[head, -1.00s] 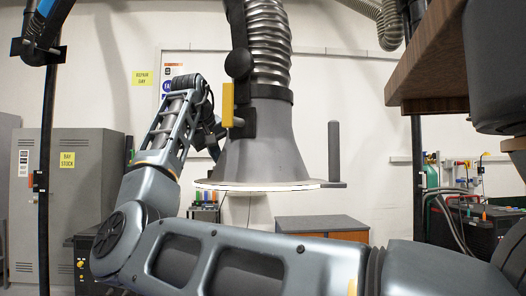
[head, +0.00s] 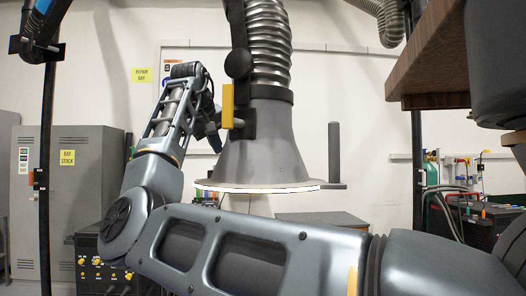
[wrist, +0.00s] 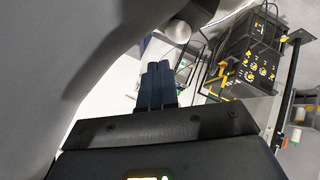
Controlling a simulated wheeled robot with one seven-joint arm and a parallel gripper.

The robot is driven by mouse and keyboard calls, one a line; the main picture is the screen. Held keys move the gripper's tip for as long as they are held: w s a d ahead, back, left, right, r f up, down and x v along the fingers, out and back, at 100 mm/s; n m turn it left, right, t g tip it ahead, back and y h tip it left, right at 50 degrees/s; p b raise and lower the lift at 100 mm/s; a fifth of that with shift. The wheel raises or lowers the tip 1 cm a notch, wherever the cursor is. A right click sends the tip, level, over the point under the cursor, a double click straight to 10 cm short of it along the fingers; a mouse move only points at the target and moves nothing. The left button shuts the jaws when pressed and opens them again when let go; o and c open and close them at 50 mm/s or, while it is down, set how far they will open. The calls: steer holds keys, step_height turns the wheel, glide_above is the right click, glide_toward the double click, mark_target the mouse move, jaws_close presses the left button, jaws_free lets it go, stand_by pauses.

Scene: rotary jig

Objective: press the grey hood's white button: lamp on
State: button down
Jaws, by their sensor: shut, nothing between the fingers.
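The grey hood (head: 264,150) is a cone hanging from a ribbed metal duct in the head view. A bright white band (head: 270,188) runs along its lower rim. I cannot make out a white button in either view. My gripper (head: 214,138) is by the hood's left side, partly hidden by my wrist. In the wrist view my gripper (wrist: 155,84) shows its dark blue fingers together, with nothing between them. A large smooth grey surface, likely the hood (wrist: 45,60), fills the left of that view. I cannot tell whether the fingers touch it.
A yellow handle (head: 227,106) sticks out at the hood's left, and a dark upright post (head: 334,150) stands at its right. A wooden shelf (head: 435,65) overhangs at the upper right. A black box with yellow knobs (wrist: 255,62) is at the right in the wrist view.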

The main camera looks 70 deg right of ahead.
step_height(320, 180, up, 5)
steer(key=shift+f, duration=0.1)
stand_by(0.4)
stand_by(0.4)
